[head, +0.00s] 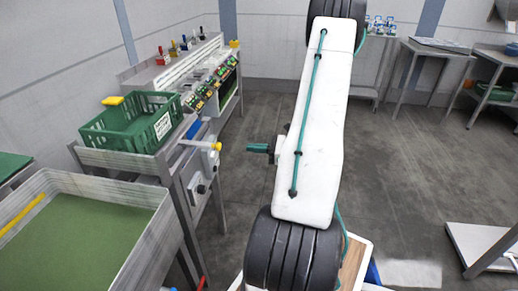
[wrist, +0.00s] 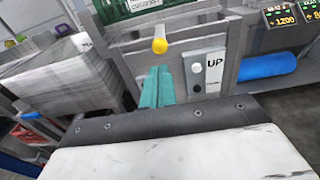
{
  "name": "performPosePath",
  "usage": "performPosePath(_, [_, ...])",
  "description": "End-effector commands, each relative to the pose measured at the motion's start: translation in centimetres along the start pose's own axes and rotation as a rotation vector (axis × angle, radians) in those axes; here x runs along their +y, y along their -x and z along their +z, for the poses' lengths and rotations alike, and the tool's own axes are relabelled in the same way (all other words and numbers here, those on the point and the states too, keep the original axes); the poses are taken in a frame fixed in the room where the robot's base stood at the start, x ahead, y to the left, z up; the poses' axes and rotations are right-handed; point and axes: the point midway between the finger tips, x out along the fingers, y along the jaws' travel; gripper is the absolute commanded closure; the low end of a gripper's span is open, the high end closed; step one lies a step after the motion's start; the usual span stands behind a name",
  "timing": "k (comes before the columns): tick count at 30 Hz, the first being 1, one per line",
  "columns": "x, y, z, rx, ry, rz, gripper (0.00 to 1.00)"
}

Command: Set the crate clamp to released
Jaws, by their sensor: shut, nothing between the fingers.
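A green slatted crate (head: 127,141) sits on a metal stand at the left, and its lower edge shows at the top of the wrist view (wrist: 150,5). A lever with a yellow knob (head: 217,146), seemingly the crate clamp, sticks out sideways from the stand just below the crate. In the wrist view the knob (wrist: 159,46) faces me, nearly end-on. My gripper (head: 250,148) is shut and empty, its teal fingers pointing left toward the knob with a gap between. In the wrist view the fingertips (wrist: 158,82) are below the knob. The clamp's pivot is not clear.
A plate marked UP (wrist: 207,73) with round buttons is right of the fingers. A blue cylinder (wrist: 268,66) lies farther right. A control bench (head: 185,65) with several levers stands behind.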

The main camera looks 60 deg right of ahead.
Motion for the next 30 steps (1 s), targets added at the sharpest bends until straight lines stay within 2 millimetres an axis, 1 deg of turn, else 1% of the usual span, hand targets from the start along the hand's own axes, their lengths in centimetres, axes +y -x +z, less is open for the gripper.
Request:
performPosePath(1, [0.1, -1.3, 0.0, 0.001, 0.0, 0.006, 1.0])
performPosePath(6, [0.1, -5.0, 0.0, 0.001, 0.001, 0.005, 1.0])
performPosePath(9, [0.1, -6.7, 0.0, 0.0, 0.001, 0.004, 1.0])
performPosePath(13, [0.1, -8.3, 0.0, 0.001, 0.001, 0.003, 1.0])
performPosePath(15, [0.0, -8.9, 0.0, 0.001, 0.001, 0.001, 1.0])
performPosePath(19, [0.0, -9.4, 0.0, 0.001, 0.0, 0.001, 1.0])
performPosePath(30, [-0.2, -9.3, 0.0, 0.001, 0.0, -0.004, 1.0])
